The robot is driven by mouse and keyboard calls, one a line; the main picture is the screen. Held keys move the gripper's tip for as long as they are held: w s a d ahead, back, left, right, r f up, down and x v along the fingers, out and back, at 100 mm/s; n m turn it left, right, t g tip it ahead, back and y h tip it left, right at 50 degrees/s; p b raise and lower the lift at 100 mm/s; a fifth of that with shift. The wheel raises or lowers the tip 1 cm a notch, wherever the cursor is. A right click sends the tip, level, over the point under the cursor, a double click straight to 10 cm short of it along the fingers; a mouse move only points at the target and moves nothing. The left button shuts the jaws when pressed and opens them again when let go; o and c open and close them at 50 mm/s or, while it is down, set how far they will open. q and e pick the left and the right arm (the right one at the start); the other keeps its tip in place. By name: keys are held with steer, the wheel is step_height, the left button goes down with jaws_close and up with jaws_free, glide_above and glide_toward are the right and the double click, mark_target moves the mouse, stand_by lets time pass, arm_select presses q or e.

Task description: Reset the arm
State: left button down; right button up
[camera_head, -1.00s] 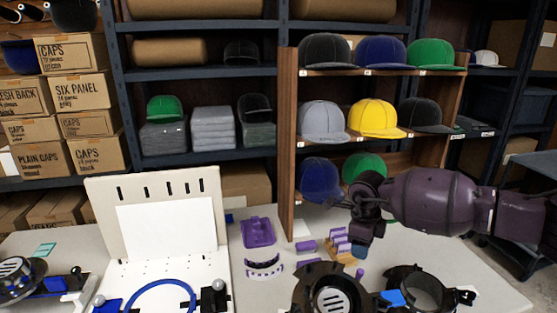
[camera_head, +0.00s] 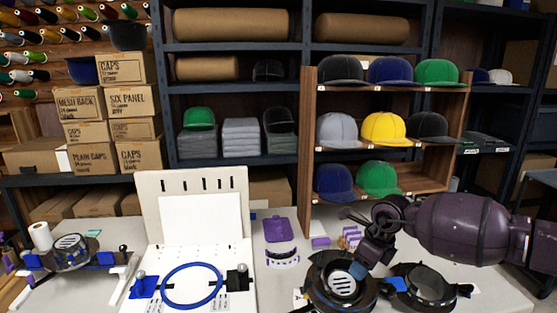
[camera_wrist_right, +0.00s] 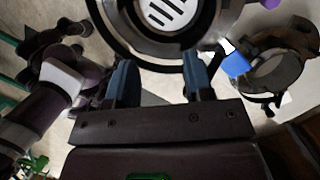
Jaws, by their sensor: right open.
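My right arm comes in from the right, dark purple, in front of the cap shelf. My right gripper (camera_head: 360,268) points down over the table, just above or beside a round black fixture (camera_head: 330,290) with a slotted grey centre. In the right wrist view the two blue-grey fingers of the right gripper (camera_wrist_right: 160,84) stand wide apart with nothing between them. The slotted fixture (camera_wrist_right: 168,12) shows beyond the fingertips. My left gripper is not seen in the head view.
A second black ring fixture (camera_head: 422,287) with a blue tab stands to the right. A white board stand (camera_head: 240,215) with a blue hoop (camera_head: 163,287) is left of the gripper. Purple parts (camera_head: 277,229) lie behind. The wooden cap shelf (camera_head: 308,150) stands at the back.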

steer(key=s+a+r+m+t+y, duration=0.35)
steer(key=a+r+m+y, duration=0.35)
steer(key=a, duration=0.3)
steer(key=s+a+r+m+t+y, duration=0.2)
steer(key=a+r+m+t+y, duration=0.2)
steer(key=a+r+m+y, duration=0.35)
steer(key=s+d+f+m+t+h, duration=0.35)
steer(key=d+f+m+h, duration=0.3)
steer(key=f+m, duration=0.4)
steer(key=s+d+f+m+t+h, duration=0.4)
steer(key=d+f+m, duration=0.3)
steer(key=m, duration=0.6)
steer(key=s+d+f+m+g+h, duration=0.2)
steer(key=s+d+f, duration=0.3)
steer(key=s+f, duration=0.3)
steer(key=s+d+f+m+g+h, duration=0.3)
steer(key=s+f, duration=0.6)
steer(key=s, duration=0.7)
steer(key=d+m+h, duration=0.1)
steer(key=d+m, duration=0.1)
steer(key=d, duration=0.1)
steer(key=shift+f+g+h, duration=0.25)
steer(key=shift+g+h, duration=0.05)
